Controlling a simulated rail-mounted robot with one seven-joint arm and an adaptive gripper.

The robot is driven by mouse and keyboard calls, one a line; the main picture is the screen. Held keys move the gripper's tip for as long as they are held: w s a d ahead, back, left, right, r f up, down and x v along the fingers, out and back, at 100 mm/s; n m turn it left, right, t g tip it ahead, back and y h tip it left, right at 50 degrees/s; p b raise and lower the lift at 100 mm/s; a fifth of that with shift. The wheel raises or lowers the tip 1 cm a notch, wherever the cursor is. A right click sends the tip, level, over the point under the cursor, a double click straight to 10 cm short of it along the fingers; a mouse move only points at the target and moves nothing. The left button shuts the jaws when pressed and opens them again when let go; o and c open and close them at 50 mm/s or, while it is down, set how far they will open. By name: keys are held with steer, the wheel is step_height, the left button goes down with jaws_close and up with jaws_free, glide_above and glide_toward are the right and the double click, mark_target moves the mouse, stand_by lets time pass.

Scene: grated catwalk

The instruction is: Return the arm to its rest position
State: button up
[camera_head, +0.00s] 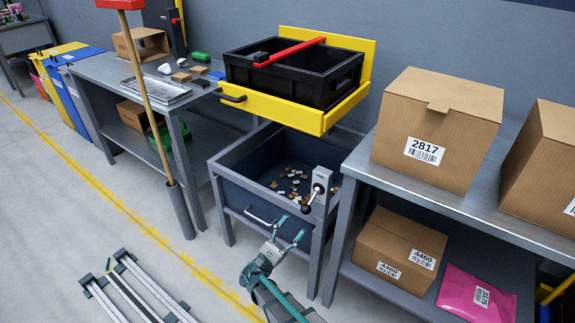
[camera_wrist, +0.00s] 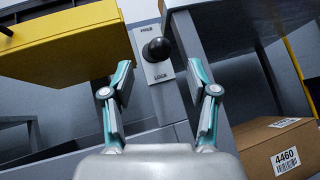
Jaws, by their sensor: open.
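My gripper (camera_head: 282,233) is open and empty in the head view, low in front of the blue-grey bin table (camera_head: 237,204). Its two teal-edged fingers also show in the wrist view (camera_wrist: 160,95), spread apart. Between and beyond them is a grey lever plate with a black knob (camera_wrist: 156,49), marked "LOCK" below; the upper word is hard to read. The fingers look apart from the knob. In the head view the lever plate (camera_head: 320,185) stands at the bin's front right corner, above and right of my gripper.
A yellow tray (camera_head: 312,122) holding a black crate (camera_head: 340,92) sits over the bin. Small pieces lie in the bin. A right-hand bench (camera_head: 455,204) carries cardboard boxes (camera_head: 437,130). A left workbench (camera_head: 100,70) has a long-handled tool (camera_head: 150,100) leaning nearby.

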steer(key=s+d+f+m+g+y, duration=0.3)
steer(key=s+d+f+g+y, duration=0.4)
steer(key=f, duration=0.5)
steer(key=s+d+f+m+g+y, duration=0.2)
steer(key=d+f+m+g, duration=0.25)
steer(key=d+f, duration=0.55)
steer(key=s+a+f+m+g+y, duration=0.1)
steer(key=s+f+m+g+y, duration=0.3)
steer(key=s, duration=0.6)
steer(key=s+a+f+m+g+y, duration=0.1)
steer(key=s+f+m+g+y, duration=0.25)
steer(key=s+f+y, duration=0.45)
steer(key=s+a+f+m+g+y, duration=0.1)
steer(key=s+f+m+g+y, duration=0.3)
steer(key=s, duration=0.8)
step_height(320, 180, up, 16)
steer(key=w+t+h+p, duration=0.1)
steer(key=t+p, duration=0.1)
steer(key=p, duration=1.3)
steer(key=shift+f+m, duration=0.25)
steer(key=shift+m, duration=0.05)
